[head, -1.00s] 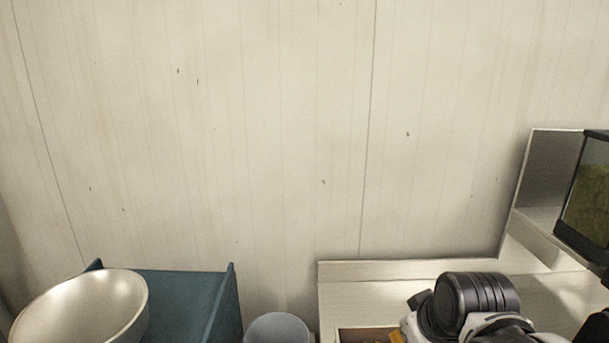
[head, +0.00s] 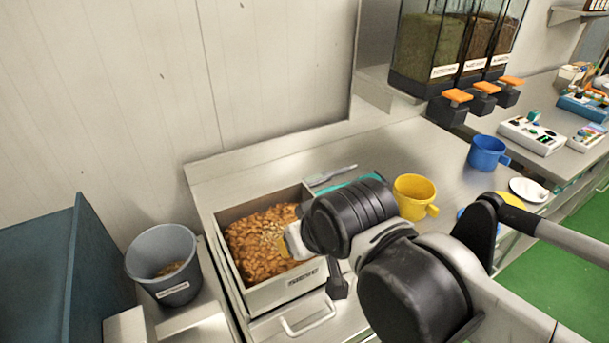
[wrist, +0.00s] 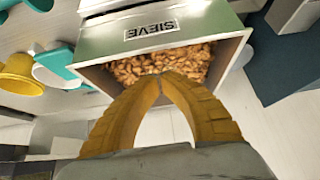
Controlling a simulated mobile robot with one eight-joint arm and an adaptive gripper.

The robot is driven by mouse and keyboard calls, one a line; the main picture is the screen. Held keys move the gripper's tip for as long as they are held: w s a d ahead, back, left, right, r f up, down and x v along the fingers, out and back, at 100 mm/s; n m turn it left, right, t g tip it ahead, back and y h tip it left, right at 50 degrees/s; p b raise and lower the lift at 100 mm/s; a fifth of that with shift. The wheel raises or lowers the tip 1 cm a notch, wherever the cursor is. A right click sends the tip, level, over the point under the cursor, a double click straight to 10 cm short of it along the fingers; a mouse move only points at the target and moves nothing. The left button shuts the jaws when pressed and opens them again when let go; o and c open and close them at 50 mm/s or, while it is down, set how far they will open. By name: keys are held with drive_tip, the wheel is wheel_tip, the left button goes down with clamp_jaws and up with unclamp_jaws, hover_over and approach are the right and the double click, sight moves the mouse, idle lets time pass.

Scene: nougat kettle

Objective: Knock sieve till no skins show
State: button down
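The sieve (head: 262,297) is a metal box with a name label on its front wall, standing on the counter. Brown almonds (head: 252,262) cover its inside, with a paler patch near the middle. There the sieve's labelled wall (wrist: 190,24) appears upside down, almonds beyond the fingertips. Whether the fingertips touch the sieve is unclear.
A grey bin (head: 175,284) with some brown matter inside stands left of the sieve. A yellow mug (head: 411,190) and a blue mug (head: 487,154) stand to the right. Dispensers with orange levers (head: 457,97) are behind. A dark teal panel (head: 85,260) stands far left.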

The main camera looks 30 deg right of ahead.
drive_tip(key=w+d+g+p, duration=0.1)
drive_tip(key=d+g+p, duration=0.1)
drive_tip(key=d, duration=0.3)
drive_tip(key=w+d+r+n+g+p, duration=0.1)
drive_tip(key=d+g+p, duration=0.2)
drive_tip(key=d, duration=0.3)
drive_tip(key=w+d+n+g+p, duration=0.1)
drive_tip(key=d+g+p, duration=0.2)
drive_tip(key=d+p, duration=0.1)
drive_tip(key=shift+d+r+p, duration=0.15)
drive_tip(key=shift+d+p, duration=0.2)
drive_tip(key=shift+d, duration=0.55)
drive_tip(key=shift+d+f, duration=0.2)
drive_tip(key=shift+s, duration=0.1)
drive_tip(key=f+b, duration=0.1)
drive_tip(key=f, duration=0.1)
drive_tip(key=f+b, duration=0.4)
drive_tip(key=f, duration=0.1)
drive_tip(key=shift+s, duration=0.35)
